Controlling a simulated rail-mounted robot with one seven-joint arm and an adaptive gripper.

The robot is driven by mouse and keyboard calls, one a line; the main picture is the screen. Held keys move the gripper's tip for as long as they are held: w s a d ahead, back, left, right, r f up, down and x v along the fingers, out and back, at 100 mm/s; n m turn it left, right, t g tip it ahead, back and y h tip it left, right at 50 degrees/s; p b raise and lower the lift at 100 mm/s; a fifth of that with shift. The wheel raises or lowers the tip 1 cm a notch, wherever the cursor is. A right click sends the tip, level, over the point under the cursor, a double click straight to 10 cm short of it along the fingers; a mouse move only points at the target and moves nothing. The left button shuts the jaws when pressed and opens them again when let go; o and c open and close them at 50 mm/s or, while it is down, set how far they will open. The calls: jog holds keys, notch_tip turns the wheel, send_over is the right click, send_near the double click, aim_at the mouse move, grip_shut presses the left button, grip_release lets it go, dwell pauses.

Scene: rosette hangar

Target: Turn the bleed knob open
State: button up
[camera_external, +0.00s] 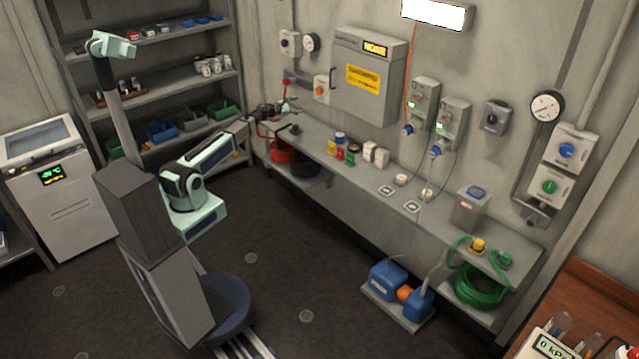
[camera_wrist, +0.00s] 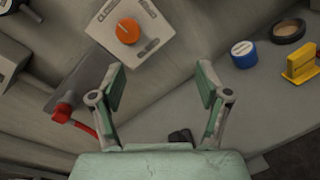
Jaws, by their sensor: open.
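An orange knob (camera_wrist: 128,31) sits on a white plate with dark markings on the wall, ahead of my gripper at the upper left of the wrist view. It also shows in the external view (camera_external: 320,89), left of the grey wall cabinet. A blue knob (camera_external: 567,150) and a green knob (camera_external: 550,186) sit on a panel at the far right. My gripper (camera_wrist: 162,85) is open and empty, fingers apart, touching no knob. In the external view my gripper (camera_external: 276,109) is small near the bench's left end.
A red fitting with a red hose (camera_wrist: 62,112) is left of my gripper. The grey cabinet (camera_external: 368,80) juts from the wall.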

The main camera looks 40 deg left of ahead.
jog(key=w+a+r+n+t+y, duration=0.1)
jog(key=a+n, duration=0.2)
jog(key=n, duration=0.2)
jog(key=n+p, duration=0.2)
jog(key=p, duration=0.2)
send_near(317, 89)
jog(key=shift+y, duration=0.4)
jog(key=x, duration=1)
jog(key=shift+d+r, duration=0.3)
jog(key=shift+d, duration=0.05)
jog(key=c, duration=1.2)
